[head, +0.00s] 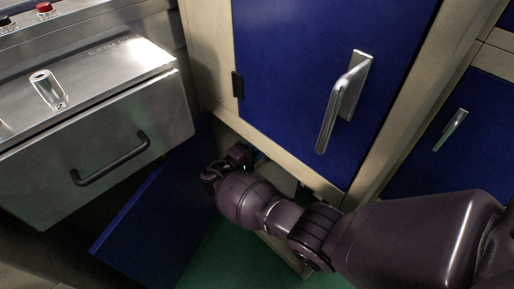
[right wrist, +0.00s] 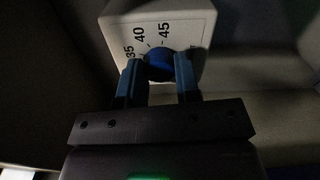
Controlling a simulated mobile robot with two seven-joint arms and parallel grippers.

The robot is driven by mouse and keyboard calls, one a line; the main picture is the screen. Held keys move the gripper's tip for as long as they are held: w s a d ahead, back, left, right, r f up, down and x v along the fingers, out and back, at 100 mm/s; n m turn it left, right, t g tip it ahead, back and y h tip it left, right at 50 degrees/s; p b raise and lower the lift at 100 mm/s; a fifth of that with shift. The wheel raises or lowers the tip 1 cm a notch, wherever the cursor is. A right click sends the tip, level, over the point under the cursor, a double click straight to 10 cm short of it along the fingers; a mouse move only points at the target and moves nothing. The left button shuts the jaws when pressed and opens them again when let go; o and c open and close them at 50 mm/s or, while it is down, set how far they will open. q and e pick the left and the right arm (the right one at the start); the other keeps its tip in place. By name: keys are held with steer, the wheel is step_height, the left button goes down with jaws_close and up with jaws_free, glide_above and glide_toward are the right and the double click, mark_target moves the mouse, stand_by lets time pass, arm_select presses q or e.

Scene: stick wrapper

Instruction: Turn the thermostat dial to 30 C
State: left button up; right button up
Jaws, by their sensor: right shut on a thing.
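In the right wrist view, the thermostat (right wrist: 118,24) is a white box with black numbers; 35, 40 and 45 are readable around its blue round dial (right wrist: 159,64). My right gripper (right wrist: 158,78) has one blue finger on each side of the dial and is shut on it. The lower part of the dial and the rest of the scale are hidden or too dark, so I cannot tell its setting. In the head view my right arm reaches into a low cabinet, with the fingers and thermostat hidden. My left gripper is not in view.
In the head view, an open blue cabinet door (head: 150,228) stands left of my right arm. Above the opening is a closed blue door (head: 300,70) with a metal handle (head: 342,102). A steel unit (head: 95,150) with a black handle stands at left. Green floor (head: 225,255) lies below.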

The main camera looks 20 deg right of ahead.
steer(key=shift+n, duration=0.3)
steer(key=o, duration=0.9)
steer(key=shift+v, duration=3.85)
steer(key=shift+s+d+p, duration=0.1)
steer(key=shift+p, duration=0.2)
